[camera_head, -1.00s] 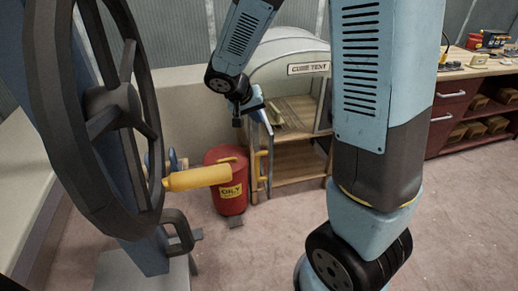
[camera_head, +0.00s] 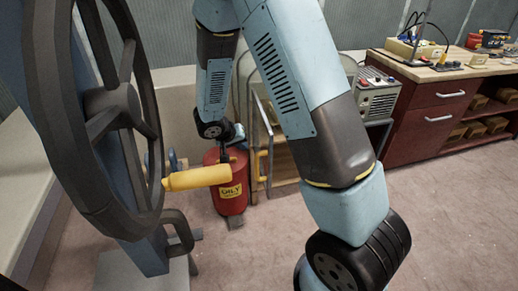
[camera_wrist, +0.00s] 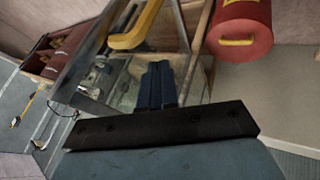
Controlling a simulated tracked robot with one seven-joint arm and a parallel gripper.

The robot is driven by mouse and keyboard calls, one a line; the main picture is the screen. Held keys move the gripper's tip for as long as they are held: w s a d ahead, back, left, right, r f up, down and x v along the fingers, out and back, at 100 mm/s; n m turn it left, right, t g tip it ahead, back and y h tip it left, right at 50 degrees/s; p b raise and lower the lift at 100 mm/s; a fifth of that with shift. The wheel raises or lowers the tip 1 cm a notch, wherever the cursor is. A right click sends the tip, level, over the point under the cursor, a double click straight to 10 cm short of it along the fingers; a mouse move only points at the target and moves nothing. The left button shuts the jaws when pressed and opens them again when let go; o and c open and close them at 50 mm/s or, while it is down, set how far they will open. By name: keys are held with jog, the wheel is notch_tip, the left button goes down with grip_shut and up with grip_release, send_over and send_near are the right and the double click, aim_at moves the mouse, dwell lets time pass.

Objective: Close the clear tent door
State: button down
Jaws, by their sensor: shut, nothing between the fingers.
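The clear tent door stands swung open, edge-on, at the left front of the tent. Its grey frame (camera_head: 259,125) shows in the head view, with a yellow handle (camera_head: 263,165) on it. In the wrist view the clear panel and its slanting grey frame (camera_wrist: 95,55) lie beyond my fingers, with the yellow handle (camera_wrist: 135,28) above them. My gripper (camera_wrist: 157,72) is shut and empty. In the head view my gripper (camera_head: 222,152) points down to the left of the door, above a red bin. I cannot tell whether it touches the panel. My arm hides most of the tent.
The red oily-waste bin (camera_head: 231,190) stands just left of the door; it also shows in the wrist view (camera_wrist: 240,28). A dark wheel (camera_head: 115,100) fills the left foreground. A red-fronted workbench (camera_head: 430,112) stands at the right. The floor between is clear.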

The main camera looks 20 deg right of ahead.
jog(key=w+d+f, duration=0.1)
jog(key=d+f, duration=0.3)
jog(key=d, duration=0.2)
jog(key=shift+w+d+f, duration=0.2)
jog(key=shift+w+d, duration=0.05)
jog(key=shift+d, duration=0.15)
